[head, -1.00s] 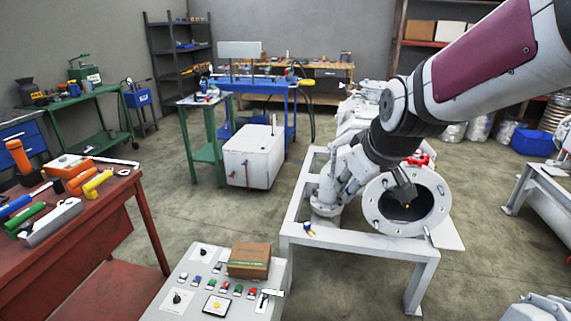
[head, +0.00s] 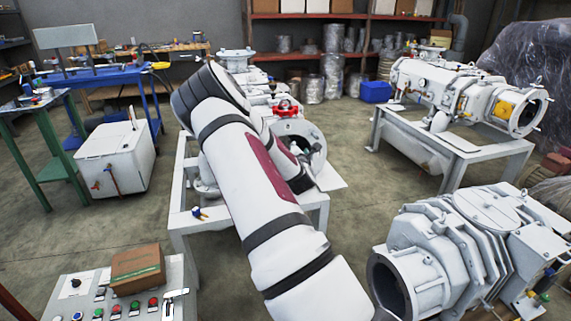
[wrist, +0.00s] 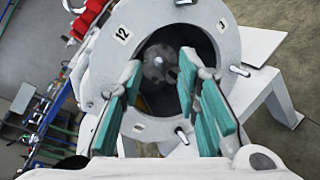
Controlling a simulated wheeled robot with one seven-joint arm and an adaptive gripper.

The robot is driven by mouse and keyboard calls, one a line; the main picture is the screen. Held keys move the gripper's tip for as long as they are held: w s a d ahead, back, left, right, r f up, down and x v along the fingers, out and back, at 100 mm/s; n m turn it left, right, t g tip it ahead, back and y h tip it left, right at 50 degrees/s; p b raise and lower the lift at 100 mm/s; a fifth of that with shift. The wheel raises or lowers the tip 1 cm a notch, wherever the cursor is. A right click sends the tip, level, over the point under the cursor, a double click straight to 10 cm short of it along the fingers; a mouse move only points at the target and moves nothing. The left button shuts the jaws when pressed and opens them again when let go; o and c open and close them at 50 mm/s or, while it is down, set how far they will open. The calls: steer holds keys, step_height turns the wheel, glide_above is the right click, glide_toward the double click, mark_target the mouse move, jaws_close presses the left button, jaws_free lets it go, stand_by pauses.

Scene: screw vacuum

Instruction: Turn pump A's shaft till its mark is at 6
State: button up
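The shaft lies beyond the fingertips. In the head view the same flange (head: 316,140) is partly hidden by my arm, which also hides the gripper.
A red valve handle (head: 287,107) sits above the flange. Another pump (head: 450,85) stands on a frame at the back right, and a third (head: 465,240) is close at the right. A control panel (head: 85,298) with a cardboard box (head: 137,268) is front left.

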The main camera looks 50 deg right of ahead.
step_height(320, 180, down, 11)
steer(key=d+n+t+y+b, duration=0.1)
steer(key=n+t+y+b, duration=0.3)
steer(key=n, duration=0.9)
steer(key=shift+t+h, duration=0.5)
steer(key=shift+h, duration=0.1)
steer(key=b+x, duration=0.2)
steer(key=x, duration=1.2)
steer(key=shift+s, duration=0.1)
jaws_close()
